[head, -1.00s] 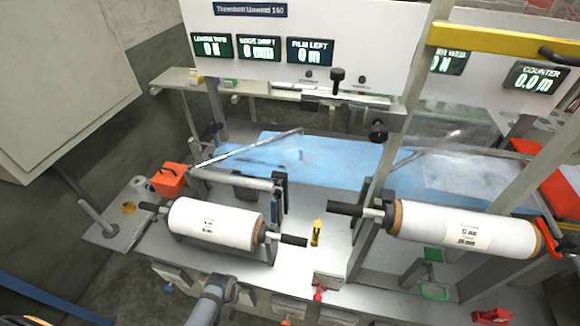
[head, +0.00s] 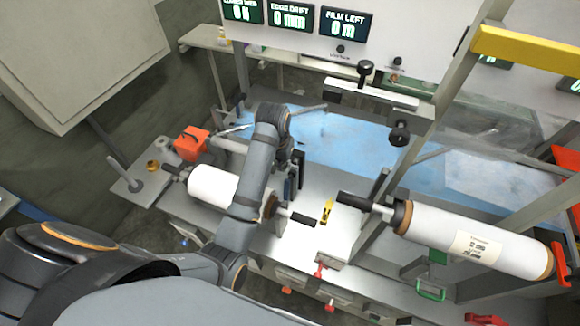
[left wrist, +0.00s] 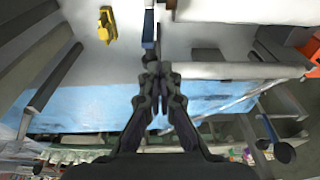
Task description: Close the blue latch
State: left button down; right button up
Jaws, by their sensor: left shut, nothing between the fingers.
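A narrow blue piece (head: 288,188), which looks like the blue latch, stands upright beside a black bracket (head: 300,170) at the right end of the left roller. It also shows in the left wrist view as a thin blue strip (left wrist: 148,30). My left gripper (left wrist: 156,72) is shut and empty, its fingertips close to the near end of that strip; I cannot tell whether they touch. In the head view the left gripper (head: 288,152) is partly hidden by its own wrist. My right gripper is not in view.
A white film roll (head: 212,187) lies behind my left forearm, and another roll (head: 470,245) lies to the right. A yellow piece (head: 326,212) stands between them. An orange-red block (head: 192,143) sits at the left. A blue sheet (head: 345,142) covers the table behind.

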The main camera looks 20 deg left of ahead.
aim_at(289, 185)
pick_arm(q)
notch_tip(289, 185, up, 4)
jog(key=d, duration=0.1)
notch_tip(289, 185, down, 10)
jog(key=w+p, duration=0.2)
jog(key=p, duration=0.1)
jog(key=shift+f, duration=0.15)
jog(key=shift+w, duration=0.1)
